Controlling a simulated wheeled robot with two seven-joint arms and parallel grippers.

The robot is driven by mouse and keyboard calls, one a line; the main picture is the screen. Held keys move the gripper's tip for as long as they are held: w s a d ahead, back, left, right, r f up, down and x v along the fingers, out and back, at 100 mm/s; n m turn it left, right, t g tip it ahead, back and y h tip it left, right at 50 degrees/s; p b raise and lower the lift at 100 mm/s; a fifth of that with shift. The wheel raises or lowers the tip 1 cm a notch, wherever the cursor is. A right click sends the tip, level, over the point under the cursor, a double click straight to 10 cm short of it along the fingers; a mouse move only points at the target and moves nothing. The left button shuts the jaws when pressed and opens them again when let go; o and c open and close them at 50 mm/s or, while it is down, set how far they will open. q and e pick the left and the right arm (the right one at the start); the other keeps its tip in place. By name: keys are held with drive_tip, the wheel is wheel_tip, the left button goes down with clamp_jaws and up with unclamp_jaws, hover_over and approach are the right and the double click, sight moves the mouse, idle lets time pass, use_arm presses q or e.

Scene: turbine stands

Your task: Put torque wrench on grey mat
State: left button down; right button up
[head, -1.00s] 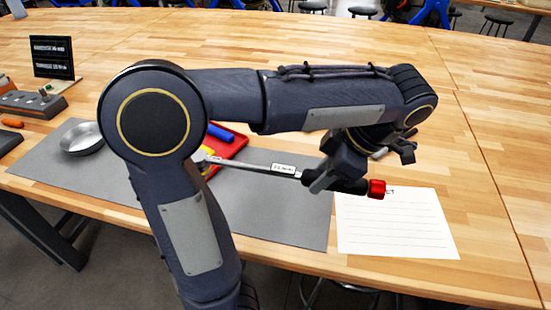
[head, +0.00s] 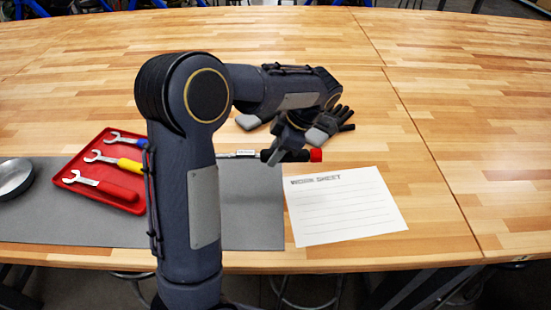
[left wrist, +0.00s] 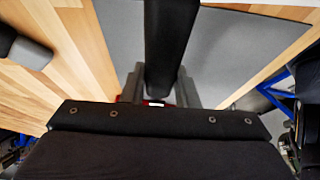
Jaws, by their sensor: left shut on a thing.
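The torque wrench (head: 267,155) has a black handle with a red end and a silver shaft. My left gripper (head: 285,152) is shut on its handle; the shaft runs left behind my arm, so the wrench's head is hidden. The wrench shows above the upper right part of the grey mat (head: 255,210); I cannot tell its exact height. In the left wrist view the black handle (left wrist: 170,45) lies between the fingers, with the grey mat (left wrist: 235,45) beyond. My right gripper is not in view.
A red tray (head: 75,179) with several wrenches and a metal dish (head: 14,177) are on the left of the mat. A work sheet (head: 345,205) lies right of the mat. The table's right side is clear.

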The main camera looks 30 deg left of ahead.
use_arm(q)
drive_tip(key=shift+w+a+f, duration=0.15)
drive_tip(key=shift+w+f, duration=0.2)
drive_tip(key=shift+f, duration=0.1)
wheel_tip(320, 180, down, 3)
drive_tip(key=shift+w+p, duration=0.1)
drive_tip(key=shift+p, duration=0.45)
drive_tip(key=shift+f, duration=0.15)
drive_tip(key=shift+f, duration=0.1)
drive_tip(key=shift+f+b, duration=0.55)
drive_tip(key=shift+b, duration=0.2)
drive_tip(key=c, duration=1.1)
unclamp_jaws()
drive_tip(key=shift+r, duration=0.1)
